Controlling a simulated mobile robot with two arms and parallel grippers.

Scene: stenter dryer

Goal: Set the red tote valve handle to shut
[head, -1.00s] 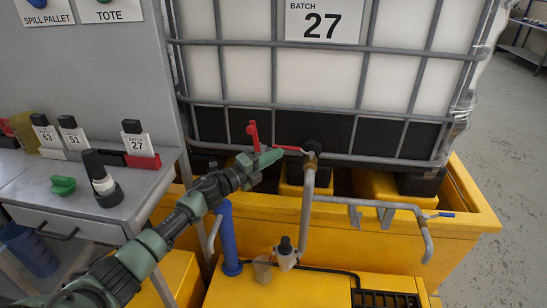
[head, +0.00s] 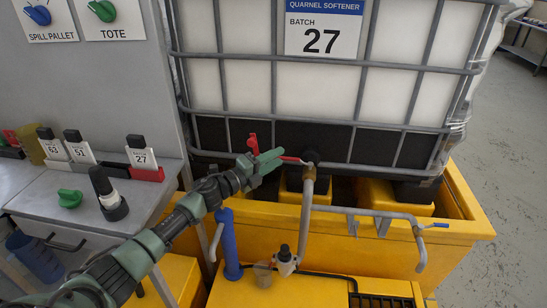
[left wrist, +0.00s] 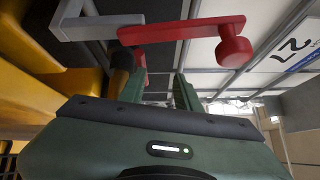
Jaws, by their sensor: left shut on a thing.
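The red tote valve handle (head: 291,159) reaches left from the valve (head: 309,170) at the front of the white caged tote. In the left wrist view a red bar with a round knob (left wrist: 183,30) crosses beyond the fingers of my left gripper (left wrist: 160,92), and another red part shows by the left finger. My right gripper is not in view.
A grey pipe (head: 305,215) drops from the valve, and another runs right over the yellow spill pallet (head: 465,225). A blue post (head: 230,245) stands below my arm. The grey bench (head: 140,200) at left holds batch tags and a green knob (head: 70,198).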

